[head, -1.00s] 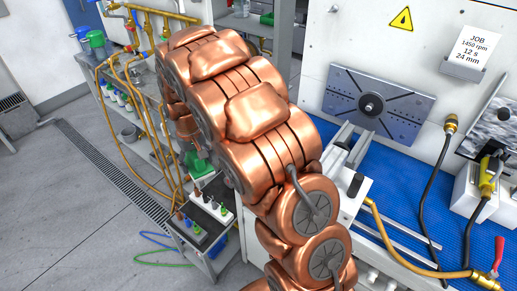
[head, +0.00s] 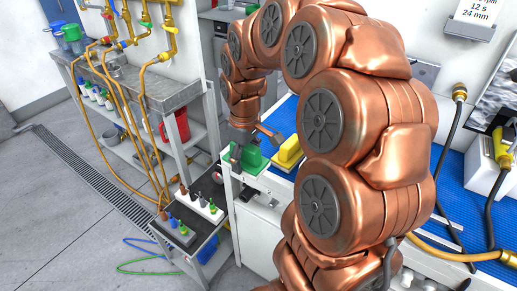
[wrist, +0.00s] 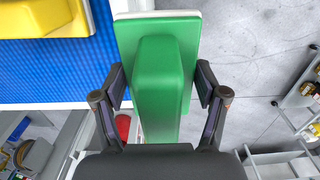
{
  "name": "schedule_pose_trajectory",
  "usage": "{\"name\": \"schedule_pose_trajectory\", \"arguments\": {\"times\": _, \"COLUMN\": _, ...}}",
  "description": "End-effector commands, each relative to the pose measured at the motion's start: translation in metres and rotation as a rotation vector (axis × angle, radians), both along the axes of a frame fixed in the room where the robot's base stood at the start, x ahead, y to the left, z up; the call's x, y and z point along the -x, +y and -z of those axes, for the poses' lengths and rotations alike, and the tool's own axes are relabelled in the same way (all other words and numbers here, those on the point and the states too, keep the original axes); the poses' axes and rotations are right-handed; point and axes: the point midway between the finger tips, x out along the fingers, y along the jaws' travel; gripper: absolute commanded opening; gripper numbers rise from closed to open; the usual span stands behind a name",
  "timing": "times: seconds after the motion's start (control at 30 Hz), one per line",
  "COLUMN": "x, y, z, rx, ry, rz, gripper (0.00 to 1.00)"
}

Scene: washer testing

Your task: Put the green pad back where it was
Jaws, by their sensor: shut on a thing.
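The green pad (head: 243,158) is a block with a grip on a flat plate. It is at the left end of the blue-matted bench, beside the yellow pad (head: 289,151). My gripper (head: 256,138) is shut on the green pad. I cannot tell whether the plate touches the mat. The yellow pad (wrist: 45,18) lies on the mat, apart from the green one.
The blue mat (wrist: 60,72) is bare between the pads. A low trolley (head: 190,225) with small bottles stands left of the bench. A grey shelf bench (head: 165,100) with hoses and a red jug (head: 177,127) stands further left. My arm hides much of the bench.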

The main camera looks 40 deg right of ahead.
Motion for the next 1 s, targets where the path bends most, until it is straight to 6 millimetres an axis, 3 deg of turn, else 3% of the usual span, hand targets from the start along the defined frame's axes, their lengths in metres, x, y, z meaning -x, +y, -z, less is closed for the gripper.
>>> {"name": "schedule_pose_trajectory", "arguments": {"times": 0.17, "x": -0.002, "y": -0.008, "z": 0.001, "rx": 0.000, "ry": -0.001, "rz": -0.010, "gripper": 0.40}}
{"name": "schedule_pose_trajectory", "arguments": {"times": 1.0, "x": -0.085, "y": -0.098, "z": 0.012, "rx": 0.001, "ry": -0.001, "rz": -0.010, "gripper": 0.40}}
